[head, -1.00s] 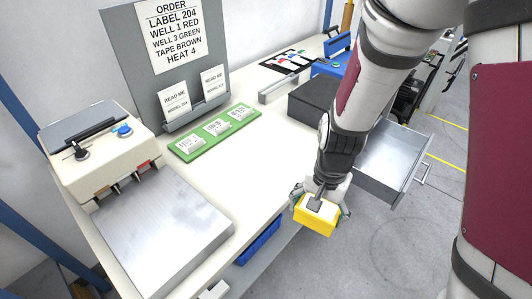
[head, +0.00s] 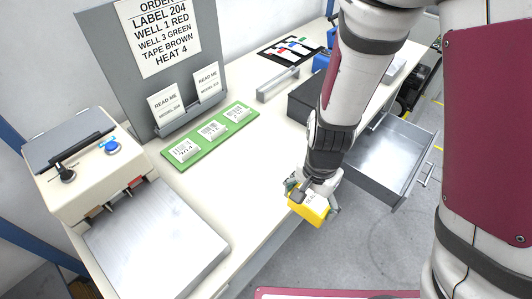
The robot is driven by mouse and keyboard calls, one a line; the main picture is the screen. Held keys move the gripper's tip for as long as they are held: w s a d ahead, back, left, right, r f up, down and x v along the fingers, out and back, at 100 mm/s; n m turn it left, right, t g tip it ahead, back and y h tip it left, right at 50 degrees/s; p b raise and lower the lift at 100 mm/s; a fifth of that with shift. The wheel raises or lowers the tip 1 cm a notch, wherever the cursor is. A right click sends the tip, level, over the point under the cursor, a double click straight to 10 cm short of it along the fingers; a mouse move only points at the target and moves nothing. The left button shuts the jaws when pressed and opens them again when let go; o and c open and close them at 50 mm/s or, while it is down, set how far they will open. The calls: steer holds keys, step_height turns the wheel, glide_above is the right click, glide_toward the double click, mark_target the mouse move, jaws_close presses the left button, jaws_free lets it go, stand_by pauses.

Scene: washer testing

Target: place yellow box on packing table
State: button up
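The yellow box (head: 309,209) has a white patch with dark print on its top. My gripper (head: 312,194) is shut on it, with the fingers on its sides partly hidden by the wrist. The box hangs at the front edge of the packing table (head: 222,197), and I cannot tell how high it is above the table's level. The table is a long white bench with a bare stretch between the green board and its front edge.
A cream machine with a metal plate (head: 155,240) stands at the left. A green board (head: 211,137) with white labels lies before a grey order sign (head: 150,65). A dark box (head: 303,100) stands further right. An open metal drawer (head: 385,160) juts out beyond my arm.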

steer(key=w+a, duration=0.3)
steer(key=w, duration=0.1)
steer(key=w+a+f, duration=0.1)
steer(key=w+a, duration=0.7)
steer(key=shift+w+a+f+p, duration=0.1)
steer(key=shift+w+f+p, duration=0.1)
steer(key=shift+p, duration=0.15)
steer(key=shift+f, duration=1.75)
steer(key=shift+f, duration=0.2)
steer(key=o, duration=1.2)
